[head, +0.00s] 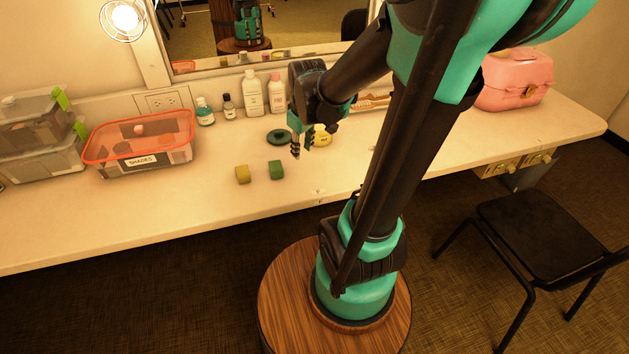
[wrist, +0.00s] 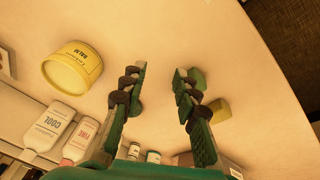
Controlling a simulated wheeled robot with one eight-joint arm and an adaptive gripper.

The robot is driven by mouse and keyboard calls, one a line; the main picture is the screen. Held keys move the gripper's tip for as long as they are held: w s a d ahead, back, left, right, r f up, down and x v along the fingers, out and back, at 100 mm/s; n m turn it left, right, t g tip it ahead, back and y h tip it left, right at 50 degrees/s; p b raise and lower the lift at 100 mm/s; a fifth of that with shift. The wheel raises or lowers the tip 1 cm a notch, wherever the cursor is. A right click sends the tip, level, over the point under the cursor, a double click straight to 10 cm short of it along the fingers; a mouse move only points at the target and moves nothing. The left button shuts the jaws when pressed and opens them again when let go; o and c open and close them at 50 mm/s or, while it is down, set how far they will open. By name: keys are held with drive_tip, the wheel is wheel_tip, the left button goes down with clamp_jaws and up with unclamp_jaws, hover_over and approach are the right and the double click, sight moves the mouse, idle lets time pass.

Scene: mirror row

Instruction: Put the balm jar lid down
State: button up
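My gripper (head: 301,149) is low over the counter in the head view. In the wrist view my gripper (wrist: 160,70) shows its two fingers well apart with bare counter between them. The yellow balm jar (head: 322,136) stands just right of and behind the fingers; in the wrist view the jar (wrist: 82,64) shows its label and a pale round top that looks open. A dark green round disc (head: 278,137) lies flat on the counter, left of the fingers. It may be the lid, but I cannot tell for sure. No lid shows in my fingers.
A yellow roll (head: 243,174) and a green roll (head: 276,170) are nearer the front edge. White bottles (head: 252,94) and small bottles (head: 205,112) stand behind, by the mirror. An orange-rimmed bin (head: 140,142) is left, a pink case (head: 515,80) right. The front-left counter is clear.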

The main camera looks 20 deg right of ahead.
drive_tip(key=s+f+m, duration=0.1)
drive_tip(key=s+m, duration=0.1)
drive_tip(key=s, duration=0.1)
drive_tip(key=s+f+m+t, duration=0.1)
drive_tip(key=s+f+m, duration=0.1)
drive_tip(key=s, duration=0.1)
drive_tip(key=s+d+f+m, duration=0.1)
drive_tip(key=s+f, duration=0.1)
drive_tip(key=s, duration=0.2)
drive_tip(key=shift+f+m, duration=0.2)
drive_tip(key=shift+m, duration=0.2)
idle(0.4)
